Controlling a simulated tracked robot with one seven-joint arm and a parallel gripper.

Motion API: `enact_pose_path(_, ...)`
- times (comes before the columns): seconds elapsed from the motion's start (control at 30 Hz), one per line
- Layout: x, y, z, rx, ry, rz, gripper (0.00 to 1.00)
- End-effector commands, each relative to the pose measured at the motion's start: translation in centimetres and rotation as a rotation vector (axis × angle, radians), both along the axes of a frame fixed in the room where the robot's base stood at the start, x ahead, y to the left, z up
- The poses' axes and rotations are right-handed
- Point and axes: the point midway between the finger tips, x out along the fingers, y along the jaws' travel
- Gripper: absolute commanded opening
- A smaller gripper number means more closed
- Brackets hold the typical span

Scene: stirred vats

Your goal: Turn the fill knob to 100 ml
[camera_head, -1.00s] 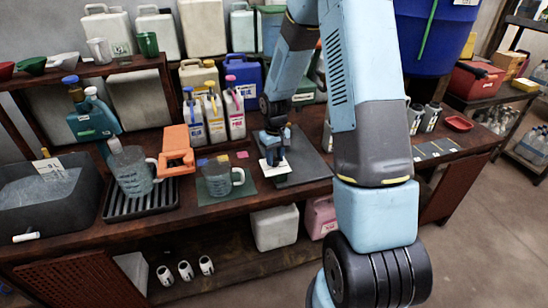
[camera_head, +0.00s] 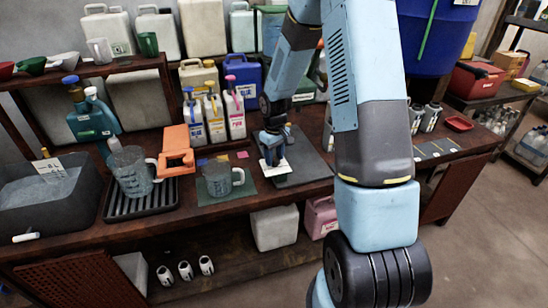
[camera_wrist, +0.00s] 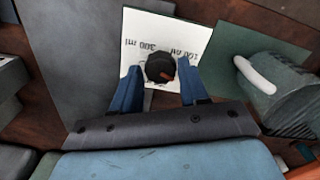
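The fill knob (camera_wrist: 160,67) is a round black knob with an orange mark, which lies on its lower right side in the wrist view. It sits on a white plate (camera_wrist: 148,25) printed with upside-down labels, 300 ml and, to its right, 100 ml. My gripper (camera_wrist: 160,78) is open, with one blue finger on each side of the knob and small gaps showing. In the head view my gripper (camera_head: 271,152) is low over the white plate (camera_head: 280,172), and it hides the knob.
A jug (camera_head: 217,179) stands on a green mat (camera_head: 243,192) just left of the plate. Another jug (camera_head: 131,173) stands on a black ribbed tray (camera_head: 142,208). Bottles (camera_head: 234,118) stand behind. A grey mat (camera_head: 308,165) lies around the plate's right side.

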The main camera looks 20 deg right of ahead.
Motion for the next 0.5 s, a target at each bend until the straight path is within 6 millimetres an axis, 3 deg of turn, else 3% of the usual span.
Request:
enact_pose_path(0.17,-0.18,-0.02,-0.1,0.0,0.004,0.0,0.61)
enact_pose_path(0.5,-0.24,-0.04,0.34,0.0,0.005,-0.001,0.61)
